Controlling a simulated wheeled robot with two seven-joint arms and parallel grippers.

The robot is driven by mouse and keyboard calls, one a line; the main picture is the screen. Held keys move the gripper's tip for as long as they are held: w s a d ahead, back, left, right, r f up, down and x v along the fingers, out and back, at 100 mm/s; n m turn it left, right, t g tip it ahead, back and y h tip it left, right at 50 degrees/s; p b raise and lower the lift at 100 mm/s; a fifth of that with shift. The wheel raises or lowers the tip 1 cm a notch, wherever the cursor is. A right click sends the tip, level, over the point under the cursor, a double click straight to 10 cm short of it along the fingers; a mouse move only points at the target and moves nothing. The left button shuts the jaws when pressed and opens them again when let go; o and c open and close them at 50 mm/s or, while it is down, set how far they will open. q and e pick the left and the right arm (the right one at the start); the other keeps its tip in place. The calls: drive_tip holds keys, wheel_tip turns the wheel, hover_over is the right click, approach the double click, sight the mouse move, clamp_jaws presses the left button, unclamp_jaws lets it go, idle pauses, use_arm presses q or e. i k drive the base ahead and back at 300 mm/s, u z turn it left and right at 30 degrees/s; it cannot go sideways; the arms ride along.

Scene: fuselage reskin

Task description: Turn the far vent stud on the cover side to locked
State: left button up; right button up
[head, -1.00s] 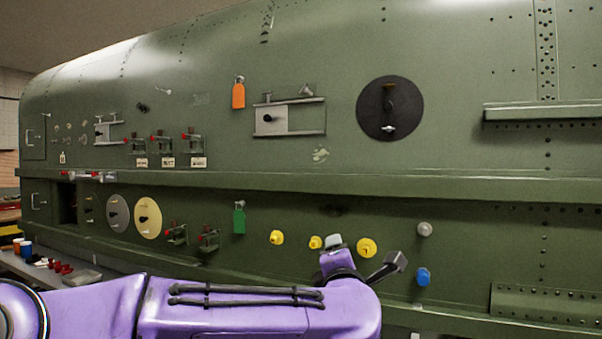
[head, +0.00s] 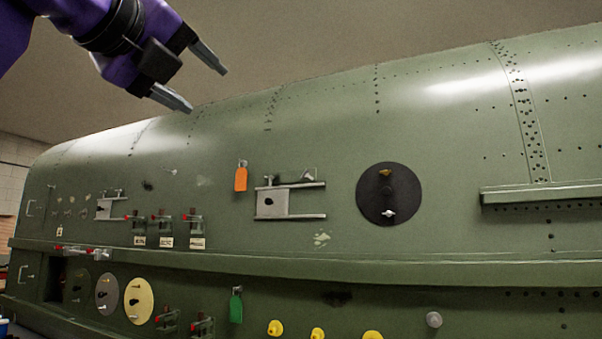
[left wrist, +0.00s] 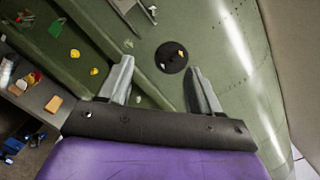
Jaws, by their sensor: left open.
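A black round plate (head: 389,193) is on the upper green fuselage side, right of centre. It carries a brass-coloured stud (head: 385,173) at the top, a dark knob in the middle and a silver stud (head: 388,211) at the bottom. Which stud is the far vent stud, I cannot tell. The plate (left wrist: 171,57) also shows in the left wrist view, just beyond and between the fingers. My left gripper (head: 205,90) is open and empty, high at the upper left of the head view, apart from the fuselage. My right gripper is not in view.
A grey latch plate with rails (head: 288,203) and an orange tag (head: 241,179) are left of the black plate. A ledge (head: 540,193) sticks out at right. Yellow knobs (head: 275,328) and round discs (head: 139,300) line the lower panel. Space above the fuselage is free.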

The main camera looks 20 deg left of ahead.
sight(306, 174)
drive_tip(key=i, duration=1.5)
